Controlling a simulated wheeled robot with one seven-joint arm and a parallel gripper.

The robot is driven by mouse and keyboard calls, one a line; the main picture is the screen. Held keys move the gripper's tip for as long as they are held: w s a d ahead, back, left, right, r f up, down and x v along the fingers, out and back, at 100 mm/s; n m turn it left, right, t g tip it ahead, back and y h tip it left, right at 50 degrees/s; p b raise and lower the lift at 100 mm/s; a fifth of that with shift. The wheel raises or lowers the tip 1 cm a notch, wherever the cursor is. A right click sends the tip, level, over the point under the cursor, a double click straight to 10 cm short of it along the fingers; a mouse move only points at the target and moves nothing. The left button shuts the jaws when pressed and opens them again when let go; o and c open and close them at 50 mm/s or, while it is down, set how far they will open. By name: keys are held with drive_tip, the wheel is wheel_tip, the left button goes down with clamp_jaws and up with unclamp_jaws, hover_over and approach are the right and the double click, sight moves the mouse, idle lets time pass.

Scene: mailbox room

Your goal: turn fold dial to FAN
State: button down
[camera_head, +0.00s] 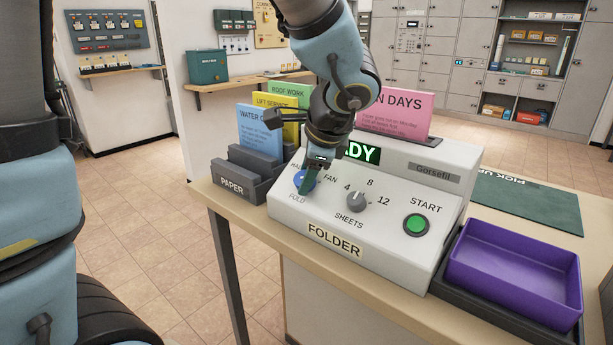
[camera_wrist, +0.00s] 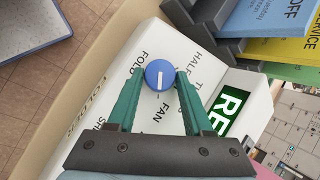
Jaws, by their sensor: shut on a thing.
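The blue fold dial (camera_wrist: 160,75) sits on the sloped face of the white folder machine (camera_head: 340,236). My gripper (camera_wrist: 159,80) is shut on the dial, with one green finger on each side of it. In the head view the gripper (camera_head: 306,184) comes down from above and covers part of the dial and its labels. In the wrist view the dial's white line runs up and down the picture, in line with the FAN label (camera_wrist: 162,119) below it. The HALF label (camera_wrist: 194,62) is to the right, and another label beside it is partly hidden by a finger.
The grey sheets knob (camera_head: 356,202) and green start button (camera_head: 416,225) are right of the dial. A paper rack (camera_head: 239,186) stands left of the machine. A purple tray (camera_head: 513,272) is on the right. A green display behind the gripper is partly covered.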

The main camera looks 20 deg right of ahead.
drive_tip(key=shift+c, duration=1.6)
unclamp_jaws()
drive_tip(key=v, duration=1)
drive_tip(key=shift+s+r, duration=0.3)
drive_tip(key=w+a+f+n+g+p, duration=0.1)
drive_tip(key=w+a+f+n, duration=0.1)
drive_tip(key=a+f+n, duration=0.2)
drive_tip(key=w+a+f+n+g+p, duration=0.2)
drive_tip(key=w+a+f+n, duration=0.1)
drive_tip(key=a+n, duration=0.7)
drive_tip(key=w+a+f+n+g+p, duration=0.1)
drive_tip(key=a+f+n, duration=0.4)
drive_tip(key=a, duration=0.8)
drive_tip(key=w+n+g, duration=0.1)
drive_tip(key=n, duration=0.1)
drive_tip(key=shift+w+n+h+p, duration=0.3)
drive_tip(key=shift+w+p, duration=0.1)
